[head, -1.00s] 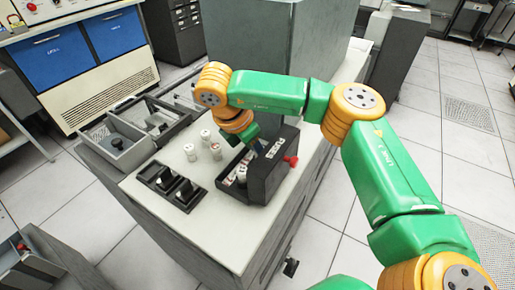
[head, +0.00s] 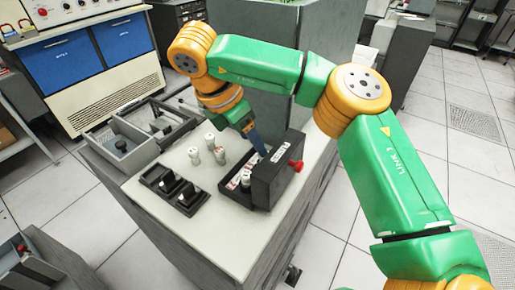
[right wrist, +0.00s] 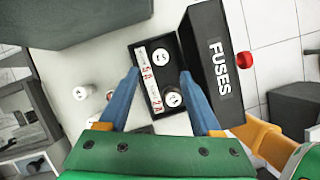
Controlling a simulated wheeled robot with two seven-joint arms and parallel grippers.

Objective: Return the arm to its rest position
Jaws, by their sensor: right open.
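My right arm reaches in from the right in the head view. My right gripper (head: 255,140) is above the fuse box, and its near finger shows blue there. In the right wrist view the right gripper (right wrist: 160,85) is open, its two blue fingers apart, with nothing between them. Below it is the dark fuse box (head: 278,172), marked FUSES, with a red knob; its label side also shows in the right wrist view (right wrist: 214,60). My left gripper is not in view.
Several white fuses (head: 209,140) stand on the pale cabinet top (head: 215,232). A tall grey cabinet (head: 270,40) rises behind.

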